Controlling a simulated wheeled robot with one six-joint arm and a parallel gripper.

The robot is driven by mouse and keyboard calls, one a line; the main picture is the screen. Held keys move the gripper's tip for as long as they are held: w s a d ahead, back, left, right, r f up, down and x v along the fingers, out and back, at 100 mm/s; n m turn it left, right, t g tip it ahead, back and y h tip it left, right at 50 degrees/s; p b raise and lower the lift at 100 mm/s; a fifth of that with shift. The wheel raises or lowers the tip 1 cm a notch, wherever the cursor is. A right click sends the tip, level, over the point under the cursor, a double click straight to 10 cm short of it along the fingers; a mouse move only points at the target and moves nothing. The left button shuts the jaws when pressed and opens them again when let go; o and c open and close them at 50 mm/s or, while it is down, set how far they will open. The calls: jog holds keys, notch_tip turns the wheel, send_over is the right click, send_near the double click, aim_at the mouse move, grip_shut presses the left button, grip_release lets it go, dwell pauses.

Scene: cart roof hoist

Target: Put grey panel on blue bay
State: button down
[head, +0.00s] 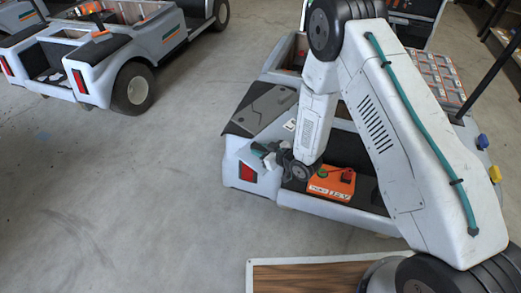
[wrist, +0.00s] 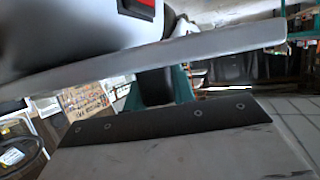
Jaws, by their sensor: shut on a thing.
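My gripper (head: 268,152) is low at the rear left corner of the near cart, beside its open rear bay. In the wrist view its teal fingers (wrist: 182,86) are closed about a dark upright grip (wrist: 155,88). A thin grey panel (wrist: 215,44) slants across just above this grip, seen nearly edge-on, and seems joined to it. No blue bay surface shows; a blue knob (head: 482,141) sits on the near cart's right side.
The near cart's bay holds an orange battery (head: 332,186). A yellow knob (head: 495,174) is at right. Another cart (head: 100,62) stands upper left. Floor between and left is clear.

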jog(key=c, duration=1.2)
grip_release()
jog(key=shift+f, duration=0.15)
jog(key=shift+o, duration=0.2)
